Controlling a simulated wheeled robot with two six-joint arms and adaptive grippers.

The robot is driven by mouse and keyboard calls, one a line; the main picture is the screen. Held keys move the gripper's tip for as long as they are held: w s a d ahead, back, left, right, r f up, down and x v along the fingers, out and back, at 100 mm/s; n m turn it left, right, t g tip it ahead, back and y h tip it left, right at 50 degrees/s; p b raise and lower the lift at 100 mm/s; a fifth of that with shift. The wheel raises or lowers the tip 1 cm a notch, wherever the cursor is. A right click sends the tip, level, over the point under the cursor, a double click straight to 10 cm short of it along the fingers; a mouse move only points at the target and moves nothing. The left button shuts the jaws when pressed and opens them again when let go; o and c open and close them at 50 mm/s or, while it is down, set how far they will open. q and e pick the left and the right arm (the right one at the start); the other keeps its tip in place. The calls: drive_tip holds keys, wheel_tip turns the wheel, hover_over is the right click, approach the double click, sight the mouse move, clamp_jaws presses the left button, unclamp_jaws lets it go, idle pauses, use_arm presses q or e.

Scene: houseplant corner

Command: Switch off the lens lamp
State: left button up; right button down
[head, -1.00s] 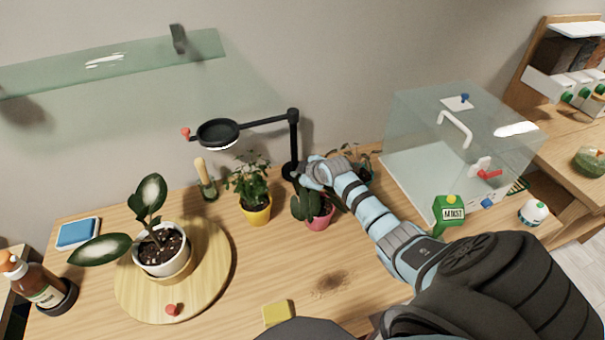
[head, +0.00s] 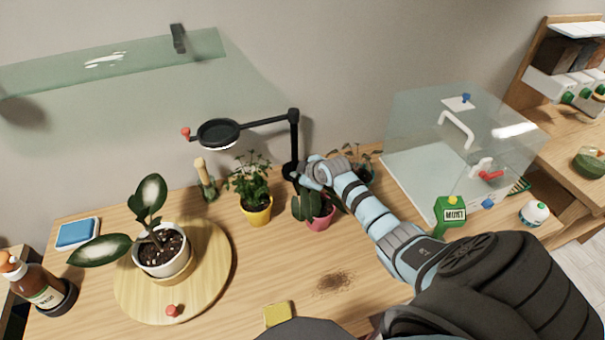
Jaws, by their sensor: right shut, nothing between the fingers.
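The lens lamp (head: 218,134) has a black round lens head on a jointed arm. Its black post (head: 295,145) stands at the back of the table. A red knob (head: 186,133) sticks out on the left of the head, and a pale strip shows under the rim. My right gripper (head: 306,174) is shut and empty beside the foot of the post, above the pink pot. It partly hides the lamp's base, and any switch there cannot be made out. My left gripper is not in view.
A pink pot (head: 320,221) and a yellow pot (head: 257,214) stand close to the lamp. A glass case (head: 425,135) is right of my arm. A white pot (head: 163,262) sits on a round board (head: 215,285). The front middle is mostly clear, with a brown patch (head: 336,283).

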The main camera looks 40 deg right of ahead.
drive_tip(key=shift+f+b, duration=0.3)
drive_tip(key=shift+f, duration=0.1)
drive_tip(key=shift+f, duration=0.25)
drive_tip(key=shift+r, duration=0.1)
idle(0.3)
drive_tip(key=shift+r+p, duration=0.65)
drive_tip(key=shift+r, duration=0.05)
drive_tip(key=shift+f, duration=0.1)
wheel_tip(320, 180, up, 3)
drive_tip(key=p, duration=0.2)
drive_tip(key=shift+f+p, duration=0.15)
drive_tip(key=shift+p, duration=0.15)
drive_tip(key=shift+r+b, duration=0.3)
drive_tip(key=shift+r, duration=1.35)
